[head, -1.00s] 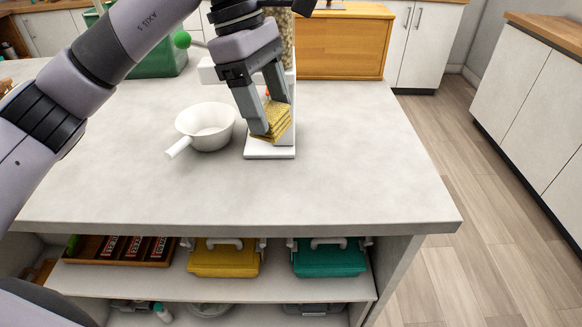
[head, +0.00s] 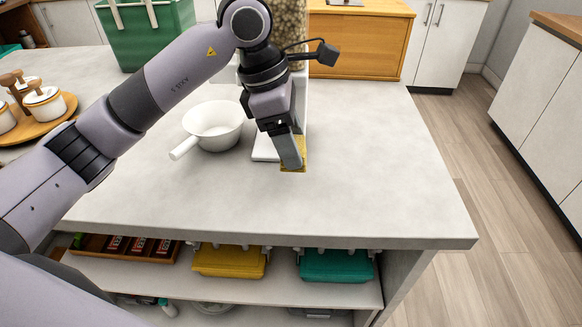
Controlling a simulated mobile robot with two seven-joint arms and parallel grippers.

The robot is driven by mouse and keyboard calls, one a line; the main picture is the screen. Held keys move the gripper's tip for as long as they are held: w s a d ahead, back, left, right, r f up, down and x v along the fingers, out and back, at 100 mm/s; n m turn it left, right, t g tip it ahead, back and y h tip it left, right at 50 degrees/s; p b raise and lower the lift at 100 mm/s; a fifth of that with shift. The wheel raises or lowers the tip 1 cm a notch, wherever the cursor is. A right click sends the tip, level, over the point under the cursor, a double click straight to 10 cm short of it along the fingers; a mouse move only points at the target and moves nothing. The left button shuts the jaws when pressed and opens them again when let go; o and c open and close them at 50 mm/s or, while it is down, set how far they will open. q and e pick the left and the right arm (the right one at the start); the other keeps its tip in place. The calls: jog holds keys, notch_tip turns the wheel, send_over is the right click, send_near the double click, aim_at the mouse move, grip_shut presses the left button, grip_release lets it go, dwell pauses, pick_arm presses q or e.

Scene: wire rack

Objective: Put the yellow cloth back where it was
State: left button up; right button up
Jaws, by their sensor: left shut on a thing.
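The yellow cloth (head: 300,166) is a small folded stack, partly hidden behind my left gripper's fingers. My left gripper (head: 292,168) is shut on it, pointing down over the counter (head: 370,200). The cloth is at the front right corner of the white base (head: 264,147) of a dispenser. I cannot tell whether the cloth touches the counter. My right gripper is not in view.
A white pan (head: 215,126) with its handle to the left stands left of the gripper. A green basket (head: 150,35) and a wooden tray of jars (head: 40,118) are farther left. A wooden box (head: 360,48) stands behind. The counter's front and right are clear.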

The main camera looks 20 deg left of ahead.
pick_arm(q)
notch_tip(320, 180, down, 7)
jog(key=shift+r, duration=0.1)
dwell(0.3)
jog(key=shift+f, duration=0.25)
jog(key=o, duration=1)
jog(key=shift+r, duration=0.1)
jog(key=shift+r, duration=0.15)
jog(key=v, duration=1.2)
jog(key=shift+b, duration=0.4)
